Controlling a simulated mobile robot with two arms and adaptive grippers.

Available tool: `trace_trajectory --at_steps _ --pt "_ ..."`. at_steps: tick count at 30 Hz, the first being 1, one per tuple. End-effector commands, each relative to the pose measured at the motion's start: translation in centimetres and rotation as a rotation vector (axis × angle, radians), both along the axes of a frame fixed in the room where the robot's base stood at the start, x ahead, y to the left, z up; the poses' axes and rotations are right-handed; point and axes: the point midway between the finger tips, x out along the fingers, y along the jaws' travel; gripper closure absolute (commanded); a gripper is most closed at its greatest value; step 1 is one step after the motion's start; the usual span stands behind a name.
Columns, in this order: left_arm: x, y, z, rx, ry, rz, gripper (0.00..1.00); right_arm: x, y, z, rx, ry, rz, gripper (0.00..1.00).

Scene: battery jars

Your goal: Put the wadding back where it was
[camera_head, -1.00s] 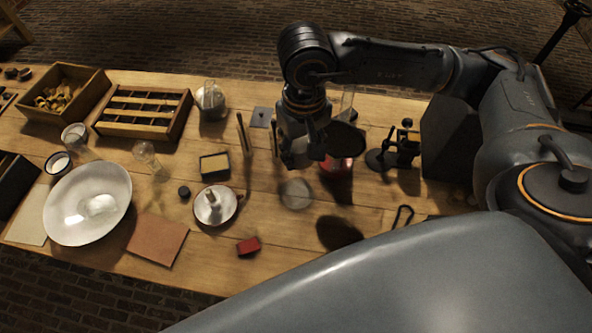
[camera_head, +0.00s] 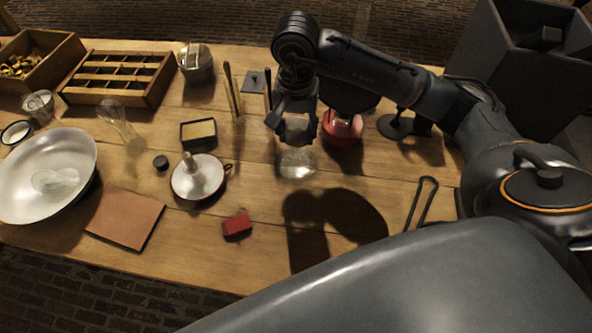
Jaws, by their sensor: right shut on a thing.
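My right gripper (camera_head: 291,128) points down over the middle of the table, its fingers shut on a small pale thing (camera_head: 297,126). I cannot tell for sure whether this is the wadding. Just below the fingers in the picture is a round clear glass vessel (camera_head: 297,163); whether the fingers or the pale thing touch it is unclear. A whitish, translucent lump (camera_head: 56,181) lies in the large white bowl (camera_head: 84,150) at the left; its material is hard to tell. My left gripper is not in view.
A red-rimmed enamel dish (camera_head: 212,186), a red block (camera_head: 237,225) and a black-framed box (camera_head: 198,132) stand left of the gripper. A red vessel (camera_head: 343,128) is close on its right. A compartment tray (camera_head: 152,89) stands farther back.

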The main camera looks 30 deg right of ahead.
Motion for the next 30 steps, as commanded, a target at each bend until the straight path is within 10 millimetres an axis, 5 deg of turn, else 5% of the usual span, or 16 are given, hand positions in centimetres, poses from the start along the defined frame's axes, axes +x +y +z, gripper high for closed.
trace_trajectory --at_steps 22,30 --pt "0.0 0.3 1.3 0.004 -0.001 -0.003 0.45 0.3 0.0 -9.1 0.005 0.003 -0.027 0.86" --pt "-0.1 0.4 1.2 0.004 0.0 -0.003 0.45 0.4 -0.1 -9.5 0.004 0.0 -0.027 0.86"
